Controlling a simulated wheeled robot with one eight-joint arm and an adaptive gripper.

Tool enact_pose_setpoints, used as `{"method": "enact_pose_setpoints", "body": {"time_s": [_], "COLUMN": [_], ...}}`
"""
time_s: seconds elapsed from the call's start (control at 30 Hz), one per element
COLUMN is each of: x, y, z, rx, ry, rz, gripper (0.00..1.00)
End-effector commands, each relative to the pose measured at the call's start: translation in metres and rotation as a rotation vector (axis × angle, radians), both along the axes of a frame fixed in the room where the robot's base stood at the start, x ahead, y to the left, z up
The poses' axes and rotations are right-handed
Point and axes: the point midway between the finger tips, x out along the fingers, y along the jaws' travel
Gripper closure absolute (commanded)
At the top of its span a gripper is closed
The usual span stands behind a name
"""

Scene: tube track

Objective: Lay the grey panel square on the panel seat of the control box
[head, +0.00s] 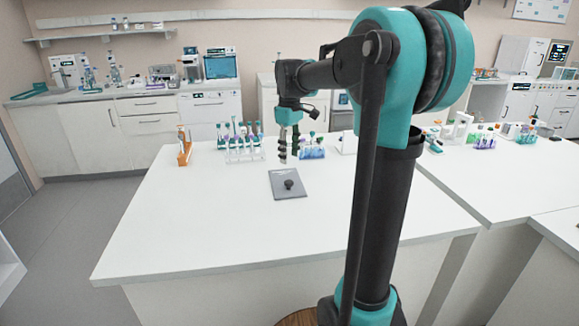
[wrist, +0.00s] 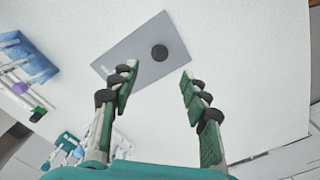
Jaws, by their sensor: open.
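The grey panel (head: 287,191) lies flat on the white table, with a dark round knob (head: 289,184) on its top. In the wrist view the panel (wrist: 133,51) lies beyond my fingertips, and its knob (wrist: 159,53) shows ahead of the gap between them. My gripper (head: 289,156) points down above the far side of the panel, open and empty; it also shows in the wrist view (wrist: 158,75). I cannot make out the control box or its panel seat in either view.
An orange holder (head: 184,152) stands at the table's far left. The table (head: 190,225) is clear left and front of the panel.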

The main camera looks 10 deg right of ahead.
Motion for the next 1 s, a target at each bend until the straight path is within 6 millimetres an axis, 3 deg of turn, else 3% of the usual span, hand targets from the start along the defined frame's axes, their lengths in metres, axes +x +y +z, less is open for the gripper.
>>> {"method": "enact_pose_setpoints", "body": {"time_s": [0.23,0.37,1.0], "x": [-0.001,-0.002,-0.01], "y": [0.001,0.007,0.05], "z": [0.017,0.019,0.036], "rx": [-0.005,-0.028,-0.218], "ry": [0.002,0.007,-0.165], "rz": [-0.029,-0.169,-1.481], "gripper": [0.49,0.49,0.49]}}
